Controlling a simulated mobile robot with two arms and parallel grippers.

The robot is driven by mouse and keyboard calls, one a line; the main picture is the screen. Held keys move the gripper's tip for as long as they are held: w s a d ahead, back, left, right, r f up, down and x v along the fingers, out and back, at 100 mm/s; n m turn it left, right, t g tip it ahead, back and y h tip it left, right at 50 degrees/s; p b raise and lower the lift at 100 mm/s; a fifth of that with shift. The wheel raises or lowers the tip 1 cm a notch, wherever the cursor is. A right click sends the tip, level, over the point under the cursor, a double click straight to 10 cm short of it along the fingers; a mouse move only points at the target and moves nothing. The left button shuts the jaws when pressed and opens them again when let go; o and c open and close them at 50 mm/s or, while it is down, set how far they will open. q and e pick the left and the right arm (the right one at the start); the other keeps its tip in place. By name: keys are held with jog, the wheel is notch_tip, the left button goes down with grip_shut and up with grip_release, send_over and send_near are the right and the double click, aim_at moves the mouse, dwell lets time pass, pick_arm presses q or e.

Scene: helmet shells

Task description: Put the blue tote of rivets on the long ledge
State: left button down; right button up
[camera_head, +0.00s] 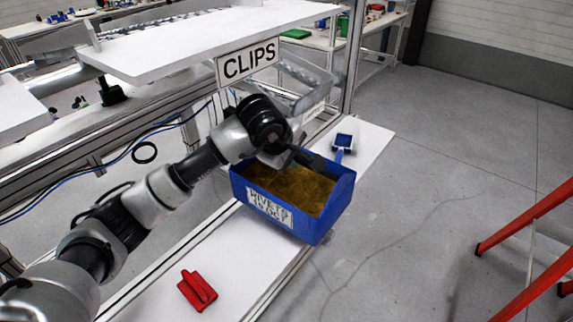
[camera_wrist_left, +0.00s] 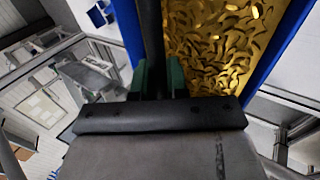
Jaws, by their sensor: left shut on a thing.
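The blue tote (camera_head: 308,230) has a white label reading "RIVETS" and is filled with brass-coloured rivets. My left gripper (camera_head: 303,155) is shut on its far wall. The tote hangs across the right edge of the long white ledge (camera_head: 235,250), partly over the floor side; I cannot tell whether its base touches the ledge. In the left wrist view the gripper (camera_wrist_left: 163,80) grips the tote's blue wall (camera_wrist_left: 128,30), with the rivets (camera_wrist_left: 220,45) to the right. My right gripper is not in view.
A red object (camera_head: 198,288) lies on the near ledge, and a small blue dustpan-like object (camera_head: 343,142) lies at its far end. A white shelf (camera_head: 170,40) with a "CLIPS" sign (camera_head: 248,63) and a clear bin (camera_head: 303,90) stand behind. Red legs (camera_head: 530,235) stand on the right floor.

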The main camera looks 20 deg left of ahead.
pick_arm(q)
jog(key=shift+w+a+f, duration=0.15)
jog(key=shift+a+f, duration=0.15)
jog(key=shift+a, duration=0.3)
notch_tip(320, 180, down, 3)
jog(key=shift+f+p, duration=0.1)
jog(key=shift+p, duration=0.85)
jog(key=shift+f, duration=0.4)
jog(key=c, duration=1.1)
grip_release()
jog(key=shift+f, duration=0.1)
jog(key=shift+s+r, duration=0.2)
jog(key=shift+r, duration=0.1)
jog(key=b+v, duration=0.2)
jog(key=v, duration=0.5)
